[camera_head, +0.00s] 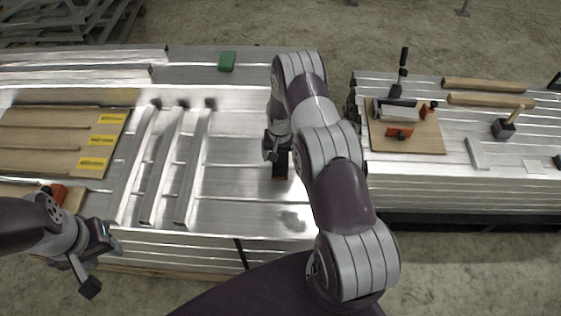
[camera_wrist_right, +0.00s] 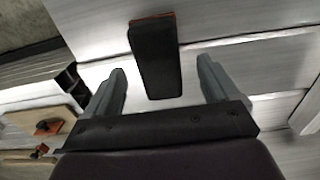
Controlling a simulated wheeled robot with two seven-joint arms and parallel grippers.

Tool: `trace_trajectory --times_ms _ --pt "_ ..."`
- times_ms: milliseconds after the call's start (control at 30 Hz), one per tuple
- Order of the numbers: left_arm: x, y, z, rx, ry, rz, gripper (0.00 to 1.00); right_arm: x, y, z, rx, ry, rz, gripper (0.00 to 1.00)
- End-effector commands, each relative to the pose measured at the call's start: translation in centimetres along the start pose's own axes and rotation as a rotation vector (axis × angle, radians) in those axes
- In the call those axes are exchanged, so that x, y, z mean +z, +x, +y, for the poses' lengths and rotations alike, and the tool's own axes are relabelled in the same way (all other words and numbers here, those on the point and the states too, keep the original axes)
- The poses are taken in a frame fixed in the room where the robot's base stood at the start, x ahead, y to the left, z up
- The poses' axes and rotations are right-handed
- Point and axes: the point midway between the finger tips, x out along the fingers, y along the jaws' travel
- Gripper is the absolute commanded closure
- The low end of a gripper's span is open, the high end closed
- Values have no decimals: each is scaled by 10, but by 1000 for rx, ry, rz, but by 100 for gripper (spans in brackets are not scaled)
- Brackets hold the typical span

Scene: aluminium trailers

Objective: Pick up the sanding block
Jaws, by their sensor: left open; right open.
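The sanding block (camera_head: 281,168) is a dark block with a reddish-orange edge, lying on the bare metal top of the left trailer stack. My right gripper (camera_head: 275,148) is above it and partly hides it in the head view. In the right wrist view, the sanding block (camera_wrist_right: 156,58) lies between the two open fingers of the right gripper (camera_wrist_right: 160,75), with a gap on both sides. Whether the fingers reach down beside it is hard to tell. My left gripper (camera_head: 96,265) is open and empty at the lower left, off the near edge of the stack.
Metal rails (camera_head: 160,165) lie left of the block, beside wooden boards (camera_head: 50,140) with yellow labels. A green object (camera_head: 227,61) lies at the back. The right stack holds a wooden board with a clamp (camera_head: 400,132), a mallet (camera_head: 510,125) and wood strips (camera_head: 485,85).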

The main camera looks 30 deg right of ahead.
Motion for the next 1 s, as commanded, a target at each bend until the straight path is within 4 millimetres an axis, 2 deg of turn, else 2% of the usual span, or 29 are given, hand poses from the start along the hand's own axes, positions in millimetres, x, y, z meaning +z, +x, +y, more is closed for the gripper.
trace_trajectory --times_ms 133,400,567,600,867,1000 --pt "0 -4 0 0 0 0 57 0 24 2 0 0 0 12" --pt "0 -3 0 0 0 0 57 -1 29 1 0 -1 2 12" --pt "0 -3 0 0 0 0 57 -1 29 1 0 -1 2 64" --pt "0 -3 0 0 0 0 57 -1 29 1 0 -1 1 77" --pt "0 -3 0 0 0 0 57 -1 28 1 0 -1 2 77" --pt "0 -2 0 0 0 0 57 -2 20 1 -1 -1 3 77"
